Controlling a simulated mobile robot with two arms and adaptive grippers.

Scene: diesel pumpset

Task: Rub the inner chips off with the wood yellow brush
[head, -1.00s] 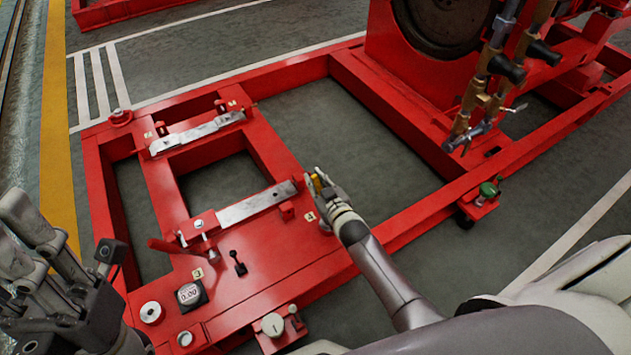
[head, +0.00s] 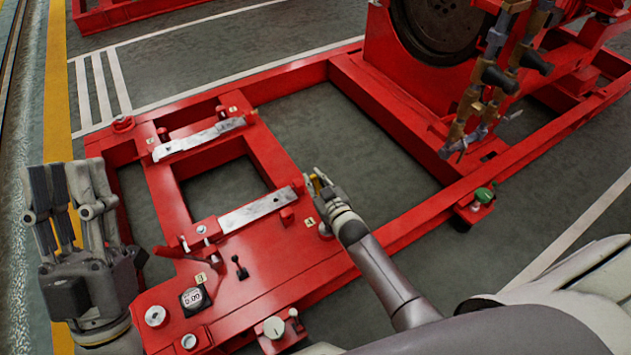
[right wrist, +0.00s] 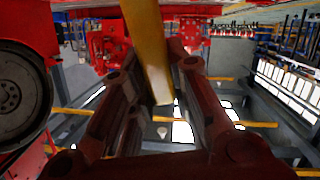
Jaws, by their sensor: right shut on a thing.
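My right gripper (head: 318,187) is shut on the yellow brush, whose wooden handle (right wrist: 147,45) shows between the fingers in the right wrist view. In the head view only a small yellow bit of it shows, and its bristles cannot be made out. The gripper is just right of the near metal bar (head: 255,211) on the red frame. A far metal bar (head: 198,139) lies parallel behind it. Pale marks show on the bars, but separate chips are too small to tell. My left gripper (head: 66,168) is empty, its fingers apart, left of the frame.
The red base frame (head: 400,232) spans the middle, with open gaps showing floor. A gauge (head: 193,298), a black lever (head: 239,267) and a red handle (head: 172,252) stand near the front. Brass pipes and valves (head: 465,115) hang at the right back.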

